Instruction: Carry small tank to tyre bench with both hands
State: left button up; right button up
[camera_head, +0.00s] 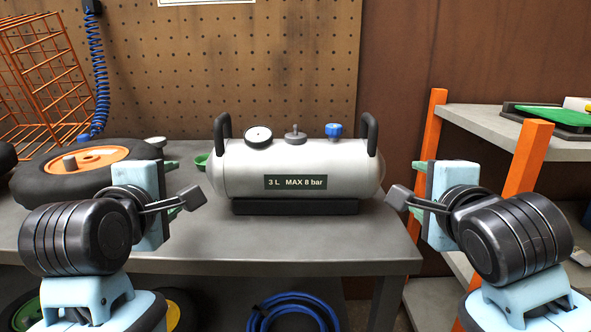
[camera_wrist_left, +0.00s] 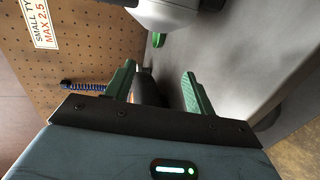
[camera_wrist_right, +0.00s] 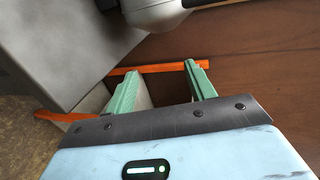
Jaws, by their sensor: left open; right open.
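The small tank (camera_head: 297,165) is a silver cylinder marked "3 L MAX 8 bar". It lies level on its black base (camera_head: 296,206) on a grey bench (camera_head: 285,243), with an upright black handle at each end. My left gripper (camera_head: 174,184) is open and empty, left of the tank and apart from it. My right gripper (camera_head: 417,188) is open and empty, right of the tank and apart from it. The tank's end shows at the top of the left wrist view (camera_wrist_left: 165,12) and of the right wrist view (camera_wrist_right: 155,12), beyond the fingers.
A black tyre with an orange hub (camera_head: 90,158) lies on the bench at left, by an orange wire basket (camera_head: 40,75) and a blue coiled hose (camera_head: 100,90). An orange-posted shelf (camera_head: 470,120) stands at right.

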pick_arm(q)
jog(key=x, duration=1.2)
jog(key=shift+w+f, duration=0.1)
jog(key=shift+w, duration=0.2)
pick_arm(e)
jog(key=x, duration=1.2)
jog(key=shift+w+d+f, duration=0.1)
jog(key=shift+w, duration=0.2)
pick_arm(q)
jog(key=shift+d, duration=0.75)
pick_arm(e)
jog(key=shift+a, duration=0.8)
pick_arm(q)
jog(key=shift+d, duration=0.3)
pick_arm(e)
jog(key=shift+a, duration=0.3)
